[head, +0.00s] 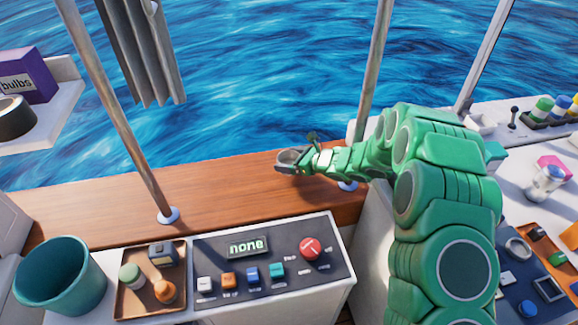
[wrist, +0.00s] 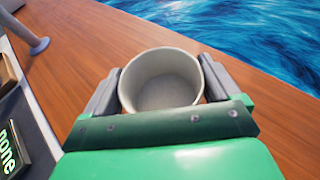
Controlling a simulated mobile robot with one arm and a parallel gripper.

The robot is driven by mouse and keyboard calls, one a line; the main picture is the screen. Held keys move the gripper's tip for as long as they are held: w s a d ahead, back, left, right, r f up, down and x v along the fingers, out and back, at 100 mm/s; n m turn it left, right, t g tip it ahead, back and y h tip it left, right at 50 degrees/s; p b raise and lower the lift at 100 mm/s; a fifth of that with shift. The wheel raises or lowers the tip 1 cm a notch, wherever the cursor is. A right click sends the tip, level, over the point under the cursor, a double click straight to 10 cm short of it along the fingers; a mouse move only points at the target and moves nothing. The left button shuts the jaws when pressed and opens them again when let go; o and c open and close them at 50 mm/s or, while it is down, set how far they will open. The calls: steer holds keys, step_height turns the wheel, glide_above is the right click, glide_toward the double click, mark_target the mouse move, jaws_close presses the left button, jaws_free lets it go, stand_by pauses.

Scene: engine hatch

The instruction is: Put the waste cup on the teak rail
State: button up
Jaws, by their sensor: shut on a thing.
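The waste cup (wrist: 160,80) is a round pale grey-white cup, empty inside as far as the wrist view shows. My gripper (wrist: 160,88) is shut on it, with one grey finger on each side. In the head view my gripper (head: 290,160) is at the end of the green arm, over the teak rail (head: 235,170), a long brown wooden ledge beside the water. The cup (head: 288,157) shows small there, partly covered by the gripper. I cannot tell whether its base touches the wood.
Metal posts (head: 125,115) rise from the rail. A control panel (head: 270,265) with buttons, a tray of small items (head: 150,280) and a teal bin (head: 62,275) stand in front. The rail left of the gripper is clear. Open water lies beyond.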

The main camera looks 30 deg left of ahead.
mark_target(289, 163)
steer(key=shift+w+a+f, duration=0.1)
steer(key=shift+f, duration=1.65)
steer(key=shift+f, duration=0.1)
steer(key=o, duration=0.9)
